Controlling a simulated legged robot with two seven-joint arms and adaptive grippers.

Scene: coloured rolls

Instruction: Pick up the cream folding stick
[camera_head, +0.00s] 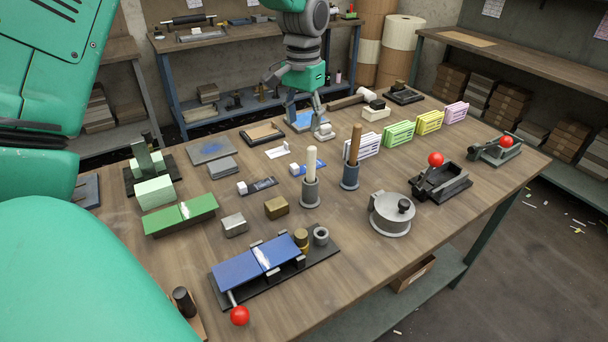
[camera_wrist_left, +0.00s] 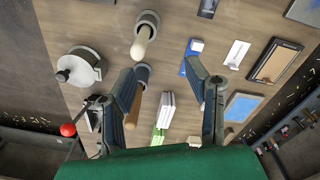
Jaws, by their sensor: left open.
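The cream stick (camera_head: 311,160) stands upright in a dark round holder (camera_head: 311,193) near the middle of the bench. It also shows in the left wrist view (camera_wrist_left: 142,40), seen from above in its holder, beyond my fingertips. A brown wooden stick (camera_head: 355,143) stands in a similar holder (camera_head: 350,176) just to its right. It shows in the wrist view (camera_wrist_left: 134,108) close beside my left finger. My left gripper (camera_head: 298,110) hangs over the bench behind the cream stick, apart from it. It is open, with nothing between its fingers (camera_wrist_left: 163,76). My right gripper is not in view.
Several coloured racks (camera_head: 398,134) stand right of the sticks. A round grey pot (camera_head: 391,213) and red-knobbed tools (camera_head: 440,182) lie front right. A blue clamp block (camera_head: 262,257) is at the front, and a green block (camera_head: 181,213) at left.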

